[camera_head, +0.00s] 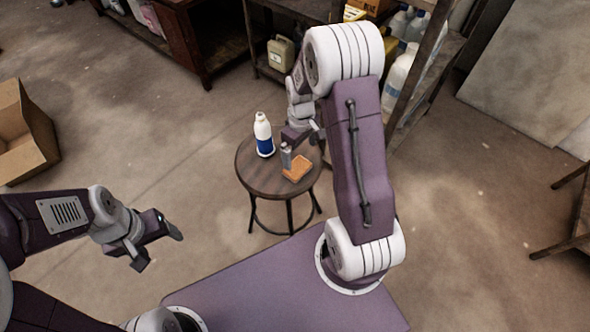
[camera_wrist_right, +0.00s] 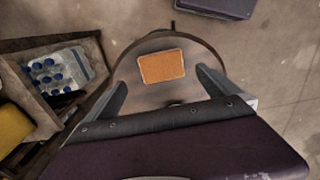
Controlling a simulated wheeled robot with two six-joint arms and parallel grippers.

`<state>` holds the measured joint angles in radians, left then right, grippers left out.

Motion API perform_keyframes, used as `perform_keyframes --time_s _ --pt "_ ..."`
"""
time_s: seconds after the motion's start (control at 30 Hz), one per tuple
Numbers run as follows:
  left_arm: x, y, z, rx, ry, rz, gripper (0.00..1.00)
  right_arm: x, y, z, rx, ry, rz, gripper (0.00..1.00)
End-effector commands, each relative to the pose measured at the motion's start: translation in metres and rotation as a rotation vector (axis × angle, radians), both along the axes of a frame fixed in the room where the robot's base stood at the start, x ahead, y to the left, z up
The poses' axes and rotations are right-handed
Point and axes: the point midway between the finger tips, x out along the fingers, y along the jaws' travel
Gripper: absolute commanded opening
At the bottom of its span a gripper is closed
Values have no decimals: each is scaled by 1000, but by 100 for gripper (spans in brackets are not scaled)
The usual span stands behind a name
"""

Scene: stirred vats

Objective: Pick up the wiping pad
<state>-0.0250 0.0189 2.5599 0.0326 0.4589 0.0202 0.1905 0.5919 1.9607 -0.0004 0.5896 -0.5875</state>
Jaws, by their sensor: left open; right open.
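The wiping pad is a flat orange rectangle (camera_head: 298,172) lying near the front edge of a round dark wooden stool (camera_head: 254,179). In the right wrist view the pad (camera_wrist_right: 162,66) lies on the stool top, ahead of and between the two fingers. My right gripper (camera_head: 303,143) is open and empty above the stool, near the pad; part of it is hidden by my forearm. Its fingers (camera_wrist_right: 163,88) stand wide apart in the wrist view. My left gripper (camera_head: 158,248) is open and empty, over the floor left of the stool.
A white bottle with a blue label (camera_head: 264,135) stands on the stool, left of the pad. A shelf with bottles (camera_head: 397,80) stands behind on the right. A cardboard box (camera_head: 22,135) is at the far left. The floor left of the stool is clear.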

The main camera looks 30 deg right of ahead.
Motion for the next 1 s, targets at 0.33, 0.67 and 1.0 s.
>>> perform_keyframes --time_s 0.33,0.67,1.0 --pt "0 0 -8 0 0 0 70 -1 -1 -27 1 5 -5 100" --pt "0 0 -16 0 0 0 70 5 1 -66 1 3 -4 100" --pt "0 0 -19 0 0 0 70 7 2 -92 -1 -1 -5 100"
